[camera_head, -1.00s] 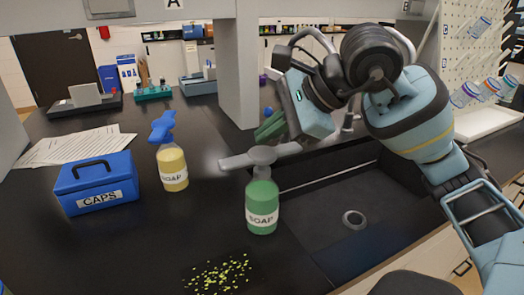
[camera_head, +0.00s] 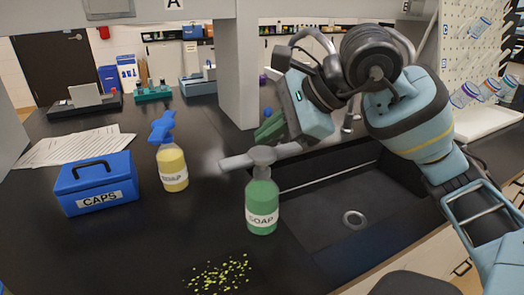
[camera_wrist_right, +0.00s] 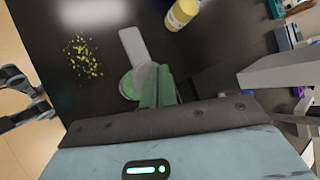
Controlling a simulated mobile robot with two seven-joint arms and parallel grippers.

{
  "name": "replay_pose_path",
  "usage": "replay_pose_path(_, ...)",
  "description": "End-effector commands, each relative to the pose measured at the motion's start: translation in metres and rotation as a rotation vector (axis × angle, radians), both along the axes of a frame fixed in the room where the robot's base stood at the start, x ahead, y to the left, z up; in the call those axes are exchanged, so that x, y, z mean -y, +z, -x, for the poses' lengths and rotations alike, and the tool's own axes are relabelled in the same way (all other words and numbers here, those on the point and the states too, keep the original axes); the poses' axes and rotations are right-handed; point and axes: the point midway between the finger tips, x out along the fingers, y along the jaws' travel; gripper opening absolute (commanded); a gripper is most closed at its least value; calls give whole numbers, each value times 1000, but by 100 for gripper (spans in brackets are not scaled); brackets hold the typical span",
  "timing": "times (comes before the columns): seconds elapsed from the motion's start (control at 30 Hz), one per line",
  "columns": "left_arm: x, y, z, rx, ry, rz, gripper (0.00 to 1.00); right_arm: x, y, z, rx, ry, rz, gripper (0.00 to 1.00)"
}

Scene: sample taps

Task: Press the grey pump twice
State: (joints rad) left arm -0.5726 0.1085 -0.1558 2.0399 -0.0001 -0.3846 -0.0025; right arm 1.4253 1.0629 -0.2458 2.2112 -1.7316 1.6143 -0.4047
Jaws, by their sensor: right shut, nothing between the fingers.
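The grey pump (camera_head: 262,156) tops a green soap bottle (camera_head: 262,205) that stands upright on the black counter, left of the sink. The pump's broad grey nozzle and part of the green bottle also show in the right wrist view, where the pump (camera_wrist_right: 134,46) lies just beyond my fingertips. My right gripper (camera_head: 264,134) is shut and empty, its green fingers just above and behind the pump head. In the right wrist view the gripper (camera_wrist_right: 158,70) overlaps part of the pump; I cannot tell whether they touch. My left gripper is not in view.
Yellow-green specks (camera_head: 220,273) lie on the counter in front. A dark sink (camera_head: 345,195) is at right and a grey post (camera_head: 238,70) stands behind.

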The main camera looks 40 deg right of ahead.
Motion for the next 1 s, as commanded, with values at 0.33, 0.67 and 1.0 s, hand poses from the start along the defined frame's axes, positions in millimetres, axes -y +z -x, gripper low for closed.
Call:
replay_pose_path(0.33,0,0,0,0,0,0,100,0,0,0,0,0,0,0)
replay_pose_path(0.67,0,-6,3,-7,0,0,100,0,-9,0,-1,1,0,0)
replay_pose_path(1.0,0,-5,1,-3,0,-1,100,0,-9,0,0,0,0,0)
